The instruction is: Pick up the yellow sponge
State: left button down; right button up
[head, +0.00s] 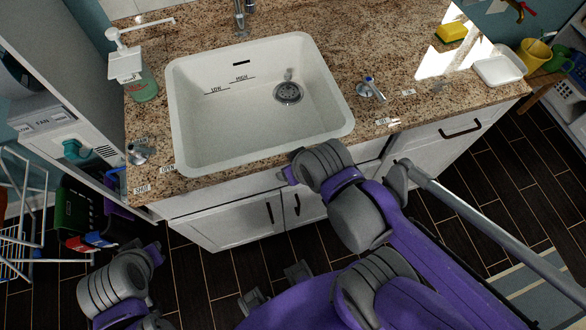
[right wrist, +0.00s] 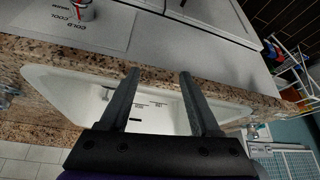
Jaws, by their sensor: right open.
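The yellow sponge (head: 451,32) lies on the brown speckled countertop, near its back right, in the head view. It stands a little behind a white soap dish (head: 498,71) and apart from it. The right wrist view does not show the sponge. My right gripper (right wrist: 158,74) is open and empty in the right wrist view. Its two dark fingers point across the front edge of the counter by the white sink. The sponge is well away from my right arm in the head view. My left gripper is not in view; only links of my left arm show at lower left.
The white sink (head: 181,121) takes up the counter's middle, with a faucet (head: 241,18) behind it. A soap dispenser (head: 143,84) stands to its left. Yellow (head: 534,52) and green (head: 562,60) cups stand beyond the right end. White cabinets (head: 216,212) front the counter.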

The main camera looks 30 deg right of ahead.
aim_at(454, 32)
jog(key=k+j+z, duration=0.1)
jog(key=z, duration=1.6)
jog(key=i+z, duration=0.1)
